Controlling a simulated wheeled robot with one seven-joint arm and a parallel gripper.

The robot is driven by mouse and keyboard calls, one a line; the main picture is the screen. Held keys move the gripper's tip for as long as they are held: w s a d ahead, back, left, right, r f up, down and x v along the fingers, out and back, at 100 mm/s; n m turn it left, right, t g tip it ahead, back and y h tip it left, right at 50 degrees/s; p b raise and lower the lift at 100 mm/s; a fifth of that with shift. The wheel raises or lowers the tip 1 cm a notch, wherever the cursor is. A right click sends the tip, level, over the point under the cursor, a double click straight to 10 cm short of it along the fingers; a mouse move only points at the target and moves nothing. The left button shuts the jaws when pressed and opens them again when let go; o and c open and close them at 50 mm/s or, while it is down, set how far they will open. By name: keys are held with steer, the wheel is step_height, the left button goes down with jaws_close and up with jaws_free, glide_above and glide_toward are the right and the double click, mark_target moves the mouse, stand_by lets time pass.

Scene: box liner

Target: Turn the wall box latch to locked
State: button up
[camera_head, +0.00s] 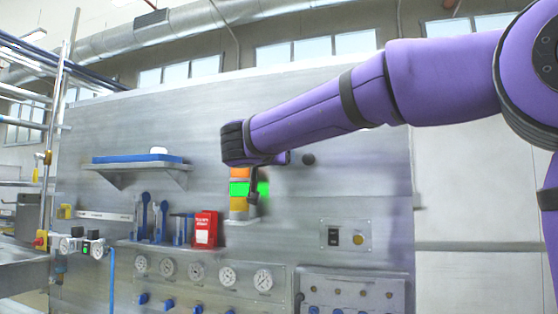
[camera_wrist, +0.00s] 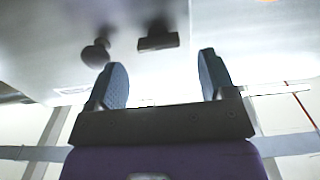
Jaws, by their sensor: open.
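My gripper (camera_wrist: 162,60) is open and empty in the wrist view, its two blue-grey fingers spread apart. Beyond the fingers, a dark round knob (camera_wrist: 97,53) and a short dark bar (camera_wrist: 158,41) stand out from a pale grey surface. I cannot tell which of these, if any, is the latch or whether it is turned. In the head view, my purple arm reaches left, and my gripper (camera_head: 255,190) hangs partly seen in front of an orange, green and yellow fixture. A dark round knob (camera_head: 308,159) is on the wall panel to its right.
The metal wall panel (camera_head: 370,190) carries a shelf (camera_head: 137,165) with a blue tray, a red box (camera_head: 206,229), several gauges and blue valves, and a switch plate (camera_head: 345,236). A pipe rack stands at the left. The panel's upper right is mostly bare.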

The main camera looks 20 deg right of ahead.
steer(key=shift+x, duration=2.25)
steer(key=c, duration=0.9)
